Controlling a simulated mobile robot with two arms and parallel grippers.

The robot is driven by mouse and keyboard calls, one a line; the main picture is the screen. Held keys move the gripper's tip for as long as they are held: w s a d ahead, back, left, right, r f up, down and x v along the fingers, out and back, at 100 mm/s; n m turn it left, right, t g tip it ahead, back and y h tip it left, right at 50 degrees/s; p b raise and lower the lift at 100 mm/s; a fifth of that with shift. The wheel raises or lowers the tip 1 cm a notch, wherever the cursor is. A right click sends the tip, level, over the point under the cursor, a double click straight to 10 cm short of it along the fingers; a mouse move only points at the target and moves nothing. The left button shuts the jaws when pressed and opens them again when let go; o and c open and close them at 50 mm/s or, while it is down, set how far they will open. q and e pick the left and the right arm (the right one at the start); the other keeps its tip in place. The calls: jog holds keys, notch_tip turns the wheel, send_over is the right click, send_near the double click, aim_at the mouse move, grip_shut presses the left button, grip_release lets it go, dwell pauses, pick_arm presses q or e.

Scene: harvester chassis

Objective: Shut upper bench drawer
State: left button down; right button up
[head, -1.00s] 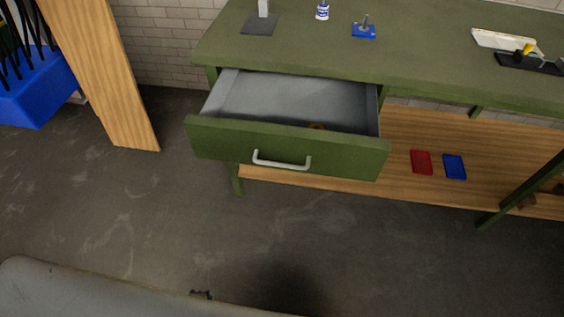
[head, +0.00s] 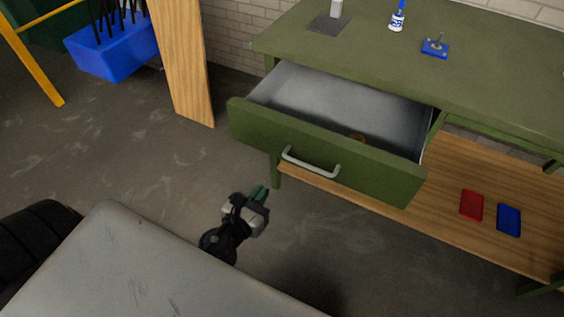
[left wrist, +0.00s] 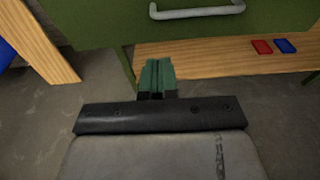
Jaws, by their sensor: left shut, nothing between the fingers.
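The upper bench drawer (head: 325,150) is green with a grey inside and stands pulled well out from under the green bench top (head: 375,55). The handle also shows at the top of the left wrist view (left wrist: 197,11). My left gripper (head: 260,193) is shut and empty, in front of the drawer and to the left of the handle in the head view, apart from it. In the left wrist view its green fingertips (left wrist: 157,75) are together. My right gripper is not in view.
A wooden board (head: 182,65) stands left of the bench, beside a blue bin (head: 115,50). A red piece (head: 472,205) and a blue piece (head: 509,220) lie on the wooden lower shelf (head: 450,225). A grey panel (head: 140,265) and a black tyre (head: 35,245) fill the front left.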

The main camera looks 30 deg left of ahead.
pick_arm(q)
jog(key=w+p, duration=0.2)
jog(key=w, duration=0.7)
jog(key=shift+w+d, duration=0.25)
jog(key=shift+w, duration=0.1)
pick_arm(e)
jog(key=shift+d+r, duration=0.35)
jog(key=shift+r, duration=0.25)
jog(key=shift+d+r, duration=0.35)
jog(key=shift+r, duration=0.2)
pick_arm(q)
jog(key=shift+w, duration=0.1)
